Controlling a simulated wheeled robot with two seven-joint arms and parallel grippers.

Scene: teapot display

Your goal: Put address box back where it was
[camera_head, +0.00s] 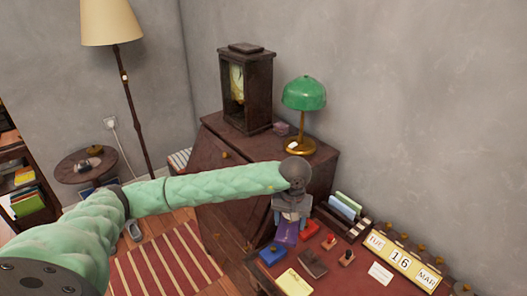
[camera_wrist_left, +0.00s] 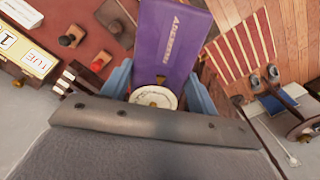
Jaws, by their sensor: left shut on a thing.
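A purple box (camera_wrist_left: 172,38) with lettering like "ADRESSEN" and a round white dial at its near end is the address box. My left gripper (camera_wrist_left: 160,88) is shut on it, one blue finger on each side. In the head view the left gripper (camera_head: 291,214) points down above the desk's left part, and the purple address box (camera_head: 287,233) shows below it, partly hidden by the gripper. I cannot tell whether the box touches the desk top. My right gripper is in neither view.
On the red desk top (camera_head: 344,273) lie a blue item (camera_head: 272,254), a yellow pad (camera_head: 294,282), stamps and a card. A calendar (camera_head: 401,262) and a letter rack (camera_head: 344,206) stand at the back. A dark cabinet with a green lamp (camera_head: 303,94) and clock (camera_head: 246,88) is behind.

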